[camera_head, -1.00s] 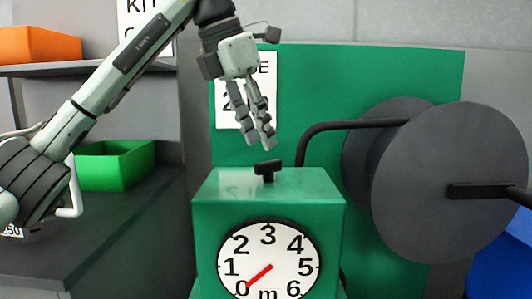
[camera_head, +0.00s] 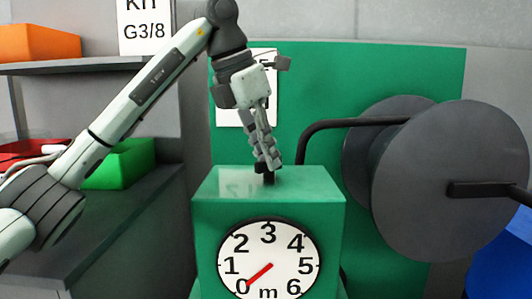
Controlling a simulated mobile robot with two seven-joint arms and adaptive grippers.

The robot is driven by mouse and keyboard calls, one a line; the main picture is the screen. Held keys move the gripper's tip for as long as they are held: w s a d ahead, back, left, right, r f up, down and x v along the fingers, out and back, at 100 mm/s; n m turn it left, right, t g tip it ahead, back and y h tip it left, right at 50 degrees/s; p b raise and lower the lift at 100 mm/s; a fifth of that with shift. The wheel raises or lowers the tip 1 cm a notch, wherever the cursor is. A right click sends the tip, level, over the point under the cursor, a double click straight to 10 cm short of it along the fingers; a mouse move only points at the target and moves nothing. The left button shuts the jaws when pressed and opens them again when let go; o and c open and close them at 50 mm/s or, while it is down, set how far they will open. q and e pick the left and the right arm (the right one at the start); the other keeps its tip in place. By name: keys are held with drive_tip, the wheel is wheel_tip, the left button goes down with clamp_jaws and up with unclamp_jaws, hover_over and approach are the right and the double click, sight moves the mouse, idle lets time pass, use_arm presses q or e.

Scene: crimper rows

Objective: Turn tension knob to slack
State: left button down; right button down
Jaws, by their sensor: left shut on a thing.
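The tension knob (camera_head: 266,178) is a small black knob on top of a green box (camera_head: 215,187). My left gripper (camera_head: 268,165) points down from above and is shut on the knob; its fingers hide most of it. The front of the box has a round white dial (camera_head: 268,262) numbered 0 to 6 with an "m" at the bottom. Its red needle points near 0. My right gripper is not in view.
A large dark grey reel (camera_head: 440,190) with a black crank handle (camera_head: 490,190) stands to the right of the box. A bent black bar (camera_head: 350,124) rises behind the box. A green bin (camera_head: 122,165) and a red bin (camera_head: 30,152) sit at left, below an orange bin (camera_head: 38,43) on a shelf.

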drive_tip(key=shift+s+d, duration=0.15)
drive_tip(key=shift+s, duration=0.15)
